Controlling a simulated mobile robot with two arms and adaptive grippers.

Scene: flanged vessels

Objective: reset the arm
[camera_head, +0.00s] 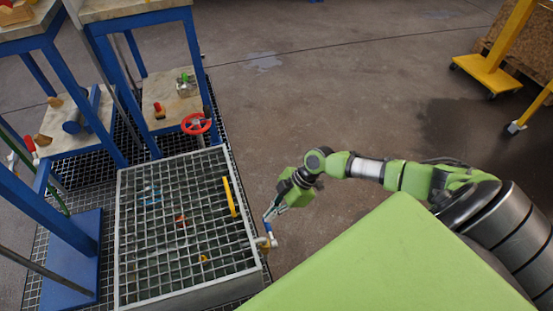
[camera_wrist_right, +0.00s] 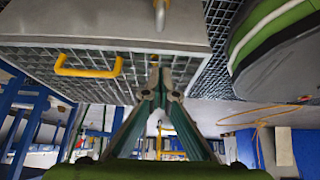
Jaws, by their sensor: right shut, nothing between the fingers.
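My right arm (camera_head: 403,176) is green and silver and reaches in from the right in the head view. Its right gripper (camera_head: 268,218) points down beside the right edge of a grated metal box (camera_head: 180,293). In the right wrist view the fingers of the right gripper (camera_wrist_right: 158,77) meet at their tips, shut with nothing between them. The grated box (camera_wrist_right: 110,20) shows above them, upside down, with its yellow handle (camera_wrist_right: 88,66). I cannot tell whether the fingertips touch the box. My left gripper is not in view.
The yellow handle (camera_head: 229,197) stands on the grating. A red handwheel (camera_head: 196,123) is at the box's back edge. Blue-framed tables (camera_head: 105,35) stand at the left. A yellow wheeled frame (camera_head: 490,70) is at the back right. The concrete floor (camera_head: 300,90) between is clear.

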